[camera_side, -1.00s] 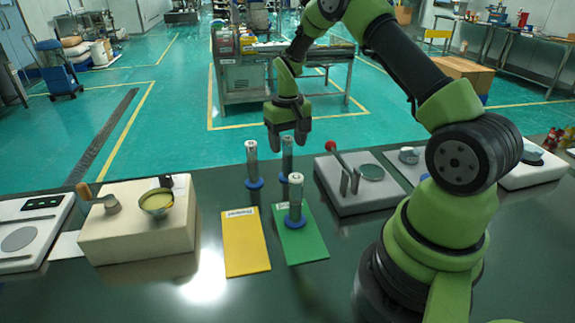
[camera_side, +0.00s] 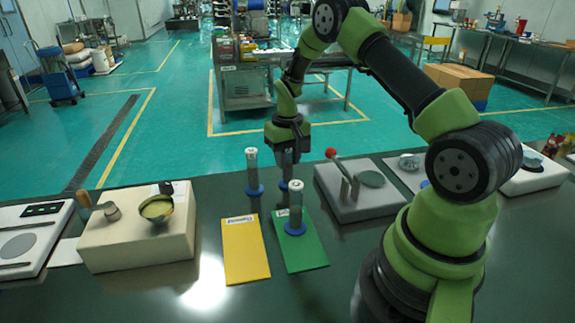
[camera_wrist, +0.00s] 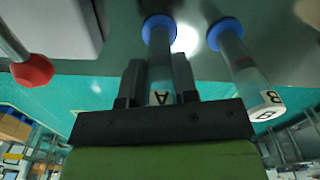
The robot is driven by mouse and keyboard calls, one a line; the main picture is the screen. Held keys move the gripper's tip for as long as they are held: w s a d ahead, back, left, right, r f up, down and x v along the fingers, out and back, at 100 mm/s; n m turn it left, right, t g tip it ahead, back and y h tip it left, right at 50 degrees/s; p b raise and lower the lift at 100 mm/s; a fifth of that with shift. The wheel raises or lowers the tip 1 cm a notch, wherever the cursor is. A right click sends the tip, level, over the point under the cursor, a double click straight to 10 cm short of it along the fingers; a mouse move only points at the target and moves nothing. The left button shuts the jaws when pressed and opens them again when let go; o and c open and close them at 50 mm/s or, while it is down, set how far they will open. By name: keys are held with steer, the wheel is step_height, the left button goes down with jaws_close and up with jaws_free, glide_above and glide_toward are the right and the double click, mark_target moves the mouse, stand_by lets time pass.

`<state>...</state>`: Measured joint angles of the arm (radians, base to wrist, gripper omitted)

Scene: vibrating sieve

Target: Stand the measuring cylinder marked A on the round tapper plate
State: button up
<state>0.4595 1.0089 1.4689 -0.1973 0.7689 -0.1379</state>
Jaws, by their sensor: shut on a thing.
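The measuring cylinder marked A (camera_wrist: 160,45) is a clear tube with a blue foot and a white top label. My gripper (camera_wrist: 155,80) is shut on its upper part. In the side view my gripper (camera_side: 287,152) is around the cylinder, whose blue foot (camera_side: 291,185) is at the dark bench, and I cannot tell whether it touches.
Cylinder B (camera_wrist: 245,65) stands close beside; it shows in the side view (camera_side: 252,172) too. Another cylinder (camera_side: 296,208) stands on the green mat (camera_side: 302,255). A yellow mat (camera_side: 246,255) and a cream block with a bowl (camera_side: 140,245) lie left.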

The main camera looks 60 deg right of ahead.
step_height(320, 180, up, 10)
steer(key=shift+f, duration=0.2)
steer(key=s+d+r, duration=0.2)
steer(key=s+d, duration=0.2)
steer(key=s, duration=0.5)
steer(key=s+d+r, duration=0.3)
steer(key=s+d, duration=0.1)
steer(key=s, duration=0.5)
steer(key=shift+s+d+f, duration=0.1)
steer(key=shift+s+f, duration=0.1)
steer(key=shift+f, duration=2.35)
steer(key=shift+s+f, duration=0.15)
steer(key=shift+f, duration=2.4)
steer(key=o, duration=1)
steer(key=shift+f, duration=0.15)
